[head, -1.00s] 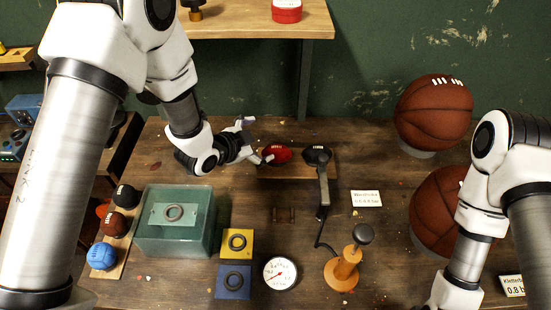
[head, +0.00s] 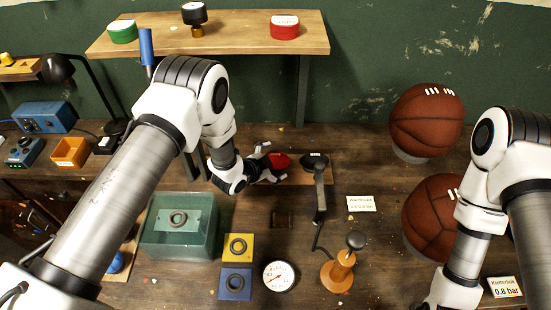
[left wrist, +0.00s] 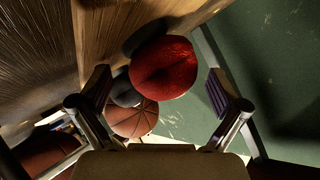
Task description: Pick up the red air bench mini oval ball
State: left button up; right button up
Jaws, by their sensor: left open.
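The red mini oval ball (head: 280,160) lies on the small wooden board at the back of the bench. Beside it to the right is a dark oval ball (head: 315,161). My left gripper (head: 272,164) is open at the left side of the red ball and hides part of it. In the left wrist view the red ball (left wrist: 164,67) shows between the two spread fingers (left wrist: 160,92), ahead of them; I cannot tell whether either touches it. My right arm comes in at the right, but its gripper is outside the frame.
A black pump-like tool (head: 320,193) stands by the dark ball. Two basketballs (head: 427,120) are at the right. A green glass tank (head: 180,240), a gauge (head: 279,276) and an orange wooden stand (head: 340,270) are nearer. A wooden shelf (head: 235,37) hangs behind.

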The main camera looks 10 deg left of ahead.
pick_arm(q)
jog(key=shift+s, duration=0.1)
jog(key=c, duration=1.7)
jog(key=shift+o, duration=0.2)
jog(key=shift+r, duration=0.1)
